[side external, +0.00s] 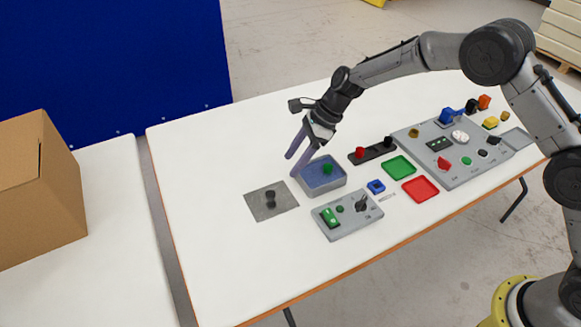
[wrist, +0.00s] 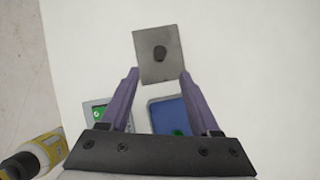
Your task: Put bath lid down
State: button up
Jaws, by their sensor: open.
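The bath lid (side external: 257,210) is a flat grey square plate with a dark knob (side external: 270,198) standing on it. It lies on the white table, to the left of the bath (side external: 343,182) and apart from it. The bath is an uncovered grey box with a blue inside and a green piece (side external: 327,169) in it. My gripper (side external: 291,166) is open and empty above the bath's left side. In the wrist view the lid (wrist: 147,68) lies ahead, its knob (wrist: 160,53) beyond my fingertips (wrist: 159,74). The bath (wrist: 172,112) is partly hidden behind my gripper.
A grey block with a green switch (side external: 330,217) stands in front of the bath. Green (side external: 399,167) and red (side external: 420,188) trays and a larger grey panel (side external: 470,180) lie to the right. The table's left part is clear. A cardboard box (side external: 35,190) stands further left.

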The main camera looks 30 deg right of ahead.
jog(key=shift+d+r, duration=0.15)
jog(key=shift+r, duration=0.1)
jog(key=s+d+r+n+t+h, duration=0.1)
jog(key=s+d+r+n, duration=0.4)
jog(key=s+r, duration=0.35)
jog(key=s+d+r+n+t+h, duration=0.1)
jog(key=s+d+r+n, duration=0.5)
jog(key=r, duration=0.4)
jog(key=s+d+n+t+h, duration=0.1)
jog(key=s+d+n, duration=0.4)
jog(key=s, duration=0.6)
jog(key=s+d+n+t+h, duration=0.1)
jog(key=s+d+n, duration=0.4)
jog(key=s, duration=0.7)
jog(key=shift+s+r+h, duration=0.2)
jog(key=shift+h, duration=0.7)
